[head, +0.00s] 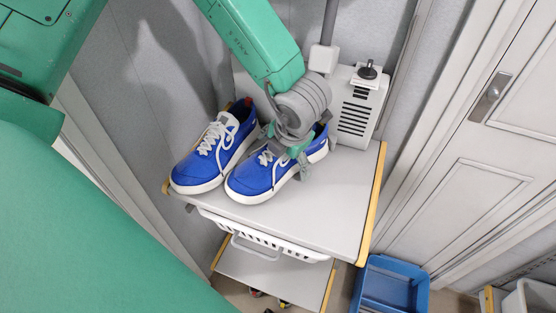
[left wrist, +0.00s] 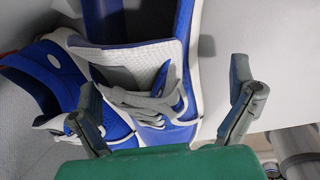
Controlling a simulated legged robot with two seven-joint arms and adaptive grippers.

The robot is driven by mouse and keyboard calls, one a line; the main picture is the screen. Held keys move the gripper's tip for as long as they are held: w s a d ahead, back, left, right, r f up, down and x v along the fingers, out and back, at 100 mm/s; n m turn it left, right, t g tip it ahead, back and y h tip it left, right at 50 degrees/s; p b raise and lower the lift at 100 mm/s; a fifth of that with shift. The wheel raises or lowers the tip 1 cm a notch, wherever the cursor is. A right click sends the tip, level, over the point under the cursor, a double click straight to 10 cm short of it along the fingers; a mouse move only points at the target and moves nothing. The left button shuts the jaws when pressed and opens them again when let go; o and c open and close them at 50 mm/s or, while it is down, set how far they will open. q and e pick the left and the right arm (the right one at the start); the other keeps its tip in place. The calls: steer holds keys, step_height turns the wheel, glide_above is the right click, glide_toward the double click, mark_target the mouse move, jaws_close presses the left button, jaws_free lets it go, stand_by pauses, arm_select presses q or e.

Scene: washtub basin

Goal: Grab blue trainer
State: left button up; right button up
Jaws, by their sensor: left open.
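Two blue trainers with white soles and pale laces stand side by side on a grey shelf top (head: 325,215). The left trainer (head: 205,165) is clear of my gripper. The right trainer (head: 252,180) is partly hidden under my left gripper (head: 288,155), which is over its lace and ankle area. In the left wrist view, my left gripper (left wrist: 163,85) is open, with the near trainer's tongue and laces (left wrist: 150,95) between its fingers. The other trainer (left wrist: 45,75) shows at the left, partly behind one finger. I cannot tell whether the fingers touch the shoe. My right gripper is not in view.
A grey vented box (head: 358,108) with a black knob stands behind the trainers. A white basket (head: 265,240) hangs under the shelf top. A blue bin (head: 392,285) is on the floor at right, near a white door (head: 500,150). The shelf's front right is bare.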

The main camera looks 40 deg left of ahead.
arm_select(q)
steer(key=shift+x, duration=1.1)
steer(key=shift+d, duration=0.15)
steer(key=c, duration=1.5)
steer(key=shift+o, duration=0.2)
